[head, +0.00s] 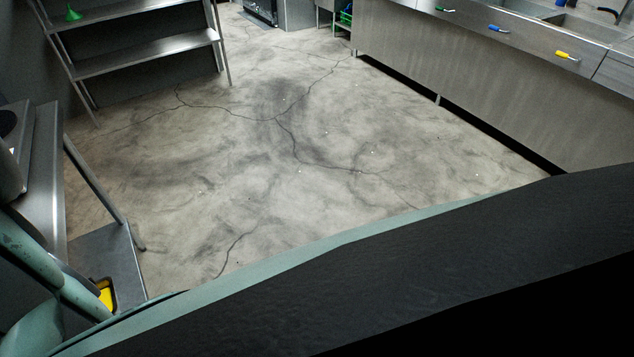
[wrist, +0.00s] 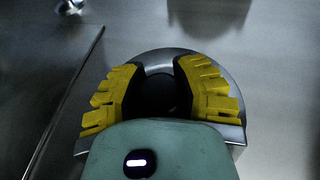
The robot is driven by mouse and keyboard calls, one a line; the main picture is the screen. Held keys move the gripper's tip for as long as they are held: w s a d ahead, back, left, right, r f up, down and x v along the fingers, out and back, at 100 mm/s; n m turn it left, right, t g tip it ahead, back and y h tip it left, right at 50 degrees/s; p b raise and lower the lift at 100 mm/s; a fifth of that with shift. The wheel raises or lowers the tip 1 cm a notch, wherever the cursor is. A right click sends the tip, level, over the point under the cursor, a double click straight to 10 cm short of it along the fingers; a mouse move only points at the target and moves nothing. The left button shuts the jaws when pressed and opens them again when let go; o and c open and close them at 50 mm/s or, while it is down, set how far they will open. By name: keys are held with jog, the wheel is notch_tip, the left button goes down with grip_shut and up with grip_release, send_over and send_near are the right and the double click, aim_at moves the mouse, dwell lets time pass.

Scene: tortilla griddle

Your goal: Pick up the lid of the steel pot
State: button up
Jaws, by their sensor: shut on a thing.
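In the wrist view, the steel lid (wrist: 165,56) is a round, shiny disc below my gripper (wrist: 160,88). The gripper's yellow padded fingers stand on both sides of the lid's black knob (wrist: 157,93) and are shut on it. The palm hides the near part of the lid. The pot cannot be made out under the lid, and I cannot tell whether the lid rests on it or is raised. In the head view, my gripper and the lid are not clearly visible.
A steel table (head: 45,165) stands at the left edge of the head view. A steel shelf rack (head: 145,58) with a green funnel (head: 72,13) is behind. A long steel counter (head: 450,75) runs along the right. The cracked floor (head: 270,140) between them is clear.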

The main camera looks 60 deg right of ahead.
grip_shut()
jog(key=shift+r, duration=0.2)
